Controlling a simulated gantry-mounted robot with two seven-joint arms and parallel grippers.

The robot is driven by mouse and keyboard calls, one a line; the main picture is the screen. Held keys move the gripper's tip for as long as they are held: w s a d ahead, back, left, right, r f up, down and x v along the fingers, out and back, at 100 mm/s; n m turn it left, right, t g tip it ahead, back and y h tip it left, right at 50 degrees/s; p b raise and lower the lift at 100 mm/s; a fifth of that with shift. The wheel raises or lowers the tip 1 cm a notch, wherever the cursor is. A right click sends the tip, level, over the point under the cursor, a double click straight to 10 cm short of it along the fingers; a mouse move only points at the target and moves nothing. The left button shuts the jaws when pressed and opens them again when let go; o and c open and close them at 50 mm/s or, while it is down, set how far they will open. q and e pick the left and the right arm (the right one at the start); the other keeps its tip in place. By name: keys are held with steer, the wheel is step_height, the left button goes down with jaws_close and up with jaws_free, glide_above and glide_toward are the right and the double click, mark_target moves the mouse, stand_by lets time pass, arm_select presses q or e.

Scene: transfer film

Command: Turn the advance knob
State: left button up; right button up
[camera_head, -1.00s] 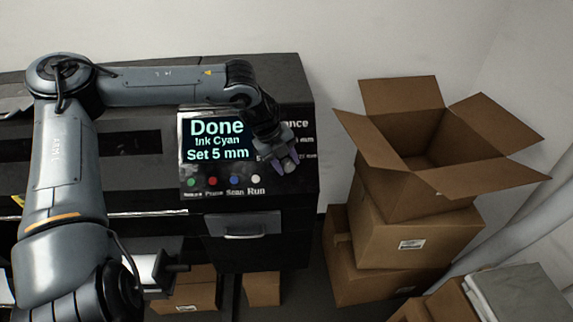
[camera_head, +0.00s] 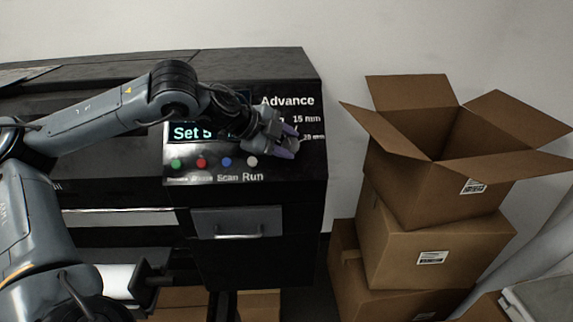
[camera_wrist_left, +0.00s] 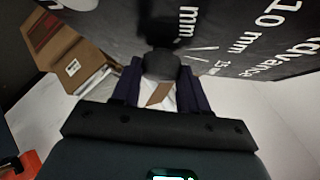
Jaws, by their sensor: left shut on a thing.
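The advance knob is a dark round knob (camera_wrist_left: 161,66) on the black printer panel. In the left wrist view it sits between my two fingers, and I cannot read its pointer. My left gripper (camera_head: 287,147) is at the panel's right side, under the word Advance, shut on the knob; the gripper (camera_wrist_left: 160,88) also shows in the left wrist view. Printed marks of 15 mm and 20 mm show beside it. The display (camera_head: 188,133) reads "Set 5"; my arm hides the rest. My right gripper is not in view.
Green, red, blue and white buttons (camera_head: 252,162) line the panel below the display. A drawer with a metal handle (camera_head: 238,231) is underneath. An open cardboard box (camera_head: 425,180) stands on stacked boxes at the right, with a gap between them and the printer.

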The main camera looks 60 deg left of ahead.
arm_select(q)
steer(key=n+t+y+b, duration=0.1)
steer(key=b, duration=0.1)
steer(key=f+n+t+b, duration=0.1)
steer(key=n+b, duration=0.1)
steer(key=b, duration=0.1)
steer(key=shift+s+d+y, duration=0.1)
steer(key=shift+d+y, duration=0.05)
steer(key=shift+y, duration=0.25)
steer(key=n+y+b, duration=0.1)
steer(key=n+b, duration=0.1)
steer(key=shift+d+n+t+y, duration=0.1)
steer(key=shift+n+t+y, duration=0.2)
steer(key=shift+n+t, duration=0.1)
steer(key=shift+r+n+y+b, duration=0.1)
steer(key=shift+n+y+b, duration=0.3)
steer(key=shift+n+y, duration=0.5)
steer(key=shift+t, duration=0.3)
steer(key=shift+n, duration=0.4)
steer(key=o, duration=1.1)
steer(key=shift+c, duration=0.2)
steer(key=shift+r, duration=0.1)
